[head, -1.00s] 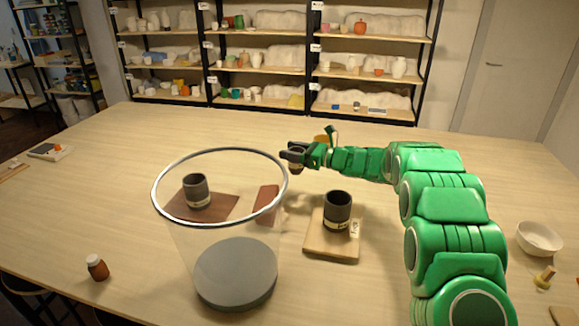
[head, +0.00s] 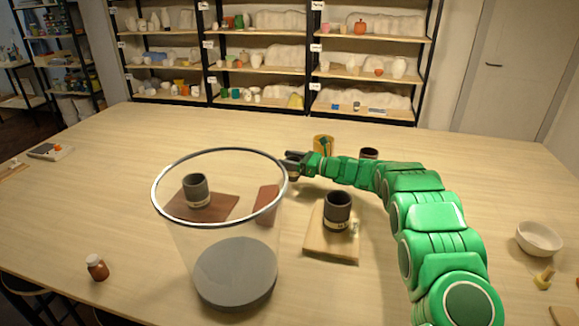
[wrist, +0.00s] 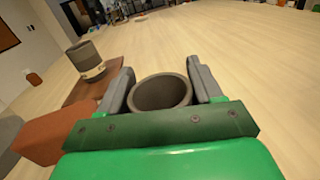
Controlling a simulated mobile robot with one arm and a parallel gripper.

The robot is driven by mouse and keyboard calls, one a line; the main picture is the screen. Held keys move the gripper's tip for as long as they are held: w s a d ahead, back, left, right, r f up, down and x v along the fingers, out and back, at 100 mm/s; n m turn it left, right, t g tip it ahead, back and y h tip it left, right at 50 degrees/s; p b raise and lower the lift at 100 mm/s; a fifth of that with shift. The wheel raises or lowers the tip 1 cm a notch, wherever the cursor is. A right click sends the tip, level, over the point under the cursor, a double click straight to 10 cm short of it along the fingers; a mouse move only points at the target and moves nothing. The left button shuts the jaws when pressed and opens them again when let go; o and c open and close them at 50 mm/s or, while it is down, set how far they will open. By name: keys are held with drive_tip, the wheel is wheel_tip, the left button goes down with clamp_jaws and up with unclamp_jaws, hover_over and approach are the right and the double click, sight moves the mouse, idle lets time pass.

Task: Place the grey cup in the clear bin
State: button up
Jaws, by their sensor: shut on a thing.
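My gripper (wrist: 163,88) is shut on a grey cup (wrist: 160,92), which sits upright between the two fingers in the wrist view. In the head view my gripper (head: 293,163) is just past the right rim of the clear bin (head: 157,203), and the held cup is mostly hidden. The bin is a tall, see-through tub with a grey bottom. A second grey cup (head: 196,190) stands on a brown board and shows through the bin wall. A third grey cup (head: 338,208) stands on a pale wooden board right of the bin.
A terracotta block (head: 267,204) lies beside the bin. A yellow pot (head: 323,143) and a dark cup (head: 369,153) stand behind my arm. A brown bottle (head: 97,267) is at front left, a white bowl (head: 539,238) at right.

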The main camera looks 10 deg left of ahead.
drive_tip(key=shift+f, duration=1.2)
drive_tip(key=shift+f, duration=0.1)
drive_tip(key=o, duration=1.1)
drive_tip(key=shift+o, duration=0.2)
drive_tip(key=d, duration=0.4)
drive_tip(key=s+d, duration=0.1)
drive_tip(key=d, duration=0.7)
drive_tip(key=shift+s, duration=0.25)
